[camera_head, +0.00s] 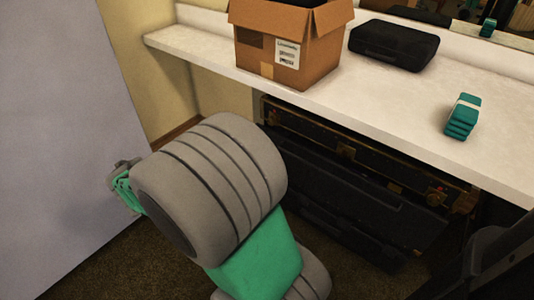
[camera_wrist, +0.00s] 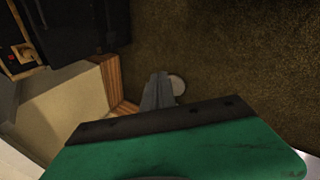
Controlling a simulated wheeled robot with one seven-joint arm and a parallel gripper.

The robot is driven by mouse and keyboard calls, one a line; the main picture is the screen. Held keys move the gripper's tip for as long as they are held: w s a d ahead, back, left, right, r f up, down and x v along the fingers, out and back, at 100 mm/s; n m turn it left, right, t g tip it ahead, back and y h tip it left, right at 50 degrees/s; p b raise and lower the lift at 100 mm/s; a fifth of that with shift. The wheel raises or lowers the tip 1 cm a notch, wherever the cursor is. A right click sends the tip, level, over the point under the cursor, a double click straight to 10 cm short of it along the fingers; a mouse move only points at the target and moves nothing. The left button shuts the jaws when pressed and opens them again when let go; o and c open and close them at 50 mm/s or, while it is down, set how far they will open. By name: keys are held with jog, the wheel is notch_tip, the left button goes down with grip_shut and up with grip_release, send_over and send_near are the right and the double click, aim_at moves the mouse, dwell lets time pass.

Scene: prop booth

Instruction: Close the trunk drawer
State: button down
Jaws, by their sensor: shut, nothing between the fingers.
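The black trunk (camera_head: 330,145) with brass fittings stands under the counter in the head view. Its dark drawer (camera_head: 355,195) appears to stand out in front of the trunk body; how far is hard to tell in the shadow. In the wrist view, part of the trunk with a brass fitting (camera_wrist: 25,51) and a dark box-like part (camera_wrist: 90,25) show at the upper left. My gripper (camera_wrist: 158,80) is shut and empty, over the brown carpet and apart from the trunk. In the head view, my arm hides most of the gripper and the trunk's left lower end.
The white counter (camera_head: 390,100) above the trunk holds a cardboard box (camera_head: 285,50), a black case (camera_head: 393,45) and a teal banded stack (camera_head: 462,117). A grey panel (camera_head: 60,130) stands at the left. Brown carpet (camera_head: 375,285) lies in front of the trunk.

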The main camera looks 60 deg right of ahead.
jog(key=s+d+f+n+g+h+b, duration=0.1)
jog(key=d+n+h, duration=0.4)
jog(key=d, duration=1.3)
jog(key=s+d+f+n+g+h+b, duration=0.2)
jog(key=s+d+f+n+h, duration=0.3)
jog(key=d, duration=1.3)
jog(key=n+b, duration=0.1)
jog(key=n, duration=0.3)
jog(key=shift+f+h+b, duration=0.3)
jog(key=shift+h+b, duration=0.1)
jog(key=shift+d, duration=0.1)
